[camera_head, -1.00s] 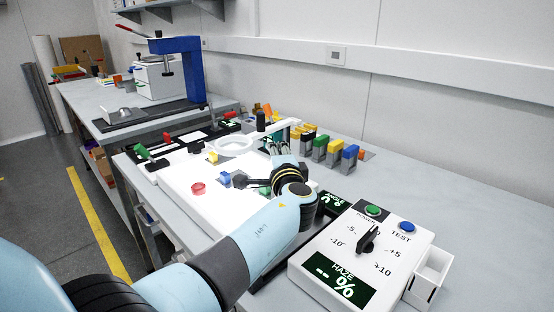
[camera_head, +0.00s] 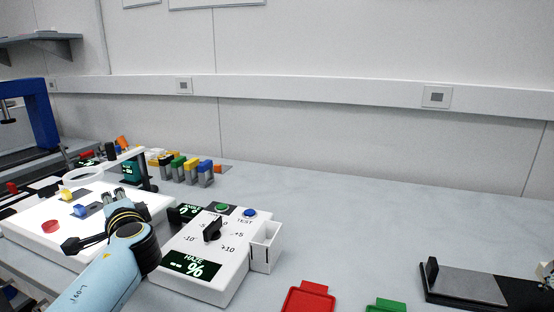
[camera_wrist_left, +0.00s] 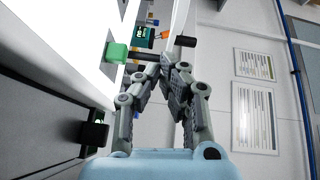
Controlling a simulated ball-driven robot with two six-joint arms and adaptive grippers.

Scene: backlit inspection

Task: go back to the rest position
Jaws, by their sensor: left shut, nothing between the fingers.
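My left arm comes in from the lower left in the head view, and its gripper (camera_head: 122,196) is above the right part of the white light panel (camera_head: 85,238). In the left wrist view the two grey fingers of this gripper (camera_wrist_left: 176,66) meet at their tips with nothing between them. It is shut and empty. My right gripper does not show in either view.
A white haze meter (camera_head: 208,255) with a knob and buttons stands right of my left arm. Coloured clamps (camera_head: 186,168) line up behind. A red tray (camera_head: 308,299) and a black-based plate (camera_head: 470,285) lie to the right. The table's back right is clear.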

